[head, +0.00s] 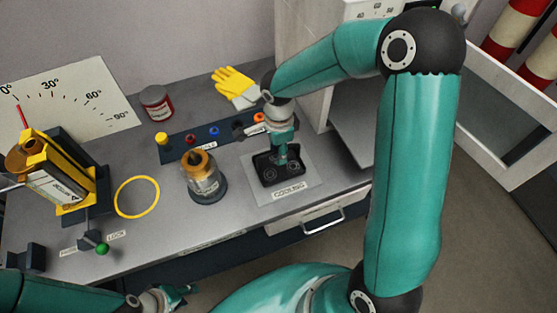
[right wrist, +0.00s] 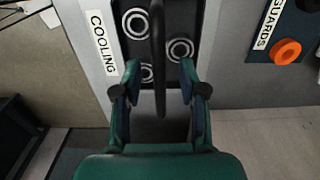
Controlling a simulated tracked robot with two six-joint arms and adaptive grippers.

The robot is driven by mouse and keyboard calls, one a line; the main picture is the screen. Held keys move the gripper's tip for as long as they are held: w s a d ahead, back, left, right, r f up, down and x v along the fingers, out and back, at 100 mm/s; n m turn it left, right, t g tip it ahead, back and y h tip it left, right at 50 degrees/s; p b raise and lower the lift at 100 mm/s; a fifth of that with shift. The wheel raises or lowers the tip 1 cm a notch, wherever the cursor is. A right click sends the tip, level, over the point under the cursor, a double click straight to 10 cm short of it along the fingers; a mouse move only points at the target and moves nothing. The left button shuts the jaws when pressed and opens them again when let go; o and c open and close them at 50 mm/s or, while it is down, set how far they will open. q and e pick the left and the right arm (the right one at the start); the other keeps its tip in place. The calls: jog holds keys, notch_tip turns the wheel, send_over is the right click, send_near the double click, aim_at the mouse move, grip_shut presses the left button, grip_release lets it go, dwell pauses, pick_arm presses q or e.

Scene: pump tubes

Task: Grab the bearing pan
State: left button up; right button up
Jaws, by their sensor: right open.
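The bearing pan (head: 263,165) is a black tray holding several ring-shaped bearings. It sits on the light plate labelled COOLING (head: 255,192) on the bench. In the right wrist view the pan (right wrist: 191,27) shows with its black handle bar (right wrist: 158,60) standing between my fingers. My right gripper (head: 283,158) is directly over the pan, pointing down. Its two fingers (right wrist: 158,97) are apart, one on each side of the handle, with gaps to it. My left gripper (head: 178,293) is low at the front edge, away from the pan; its finger opening is not clear.
A jar-like pot with a brass top (head: 203,178) stands left of the plate. A panel with coloured knobs (head: 215,134) and yellow gloves (head: 235,85) lie behind. A yellow ring (head: 137,212), a red can (head: 157,103) and a yellow gauge device (head: 60,180) are further left.

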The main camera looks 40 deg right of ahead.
jog(key=shift+f, duration=0.1)
jog(key=shift+c, duration=0.2)
grip_shut()
dwell(0.5)
